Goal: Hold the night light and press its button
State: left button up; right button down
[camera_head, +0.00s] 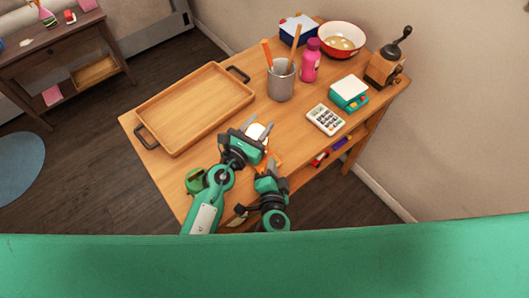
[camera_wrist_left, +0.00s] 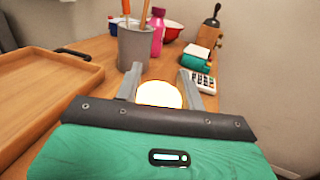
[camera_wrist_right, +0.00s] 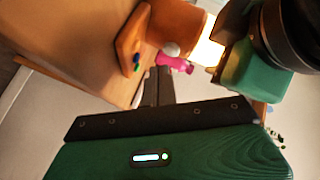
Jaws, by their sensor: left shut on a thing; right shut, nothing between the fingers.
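The night light (camera_head: 257,131) is a small white rounded thing between the fingers of my left gripper (camera_head: 254,134). My left gripper is shut on it, above the table's front part. In the left wrist view the night light (camera_wrist_left: 160,94) glows bright white with a warm rim. My right gripper (camera_head: 271,163) is shut and empty, just below and right of the left gripper in the head view. In the right wrist view its closed fingers (camera_wrist_right: 159,84) are close to a bright glow beside my left gripper.
A wooden tray (camera_head: 195,108) lies at the left of the table.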

pick_arm(q)
jog(key=shift+a+f, duration=0.1)
jog(key=shift+f, duration=0.05)
pick_arm(e)
jog(key=s, duration=0.1)
jog(key=s+d, duration=0.2)
jog(key=s, duration=0.1)
jog(key=shift+d, duration=0.25)
pick_arm(q)
jog(key=o, duration=1.1)
jog(key=shift+w, duration=0.15)
pick_arm(e)
jog(key=shift+w, duration=0.1)
pick_arm(q)
jog(key=shift+o, duration=0.2)
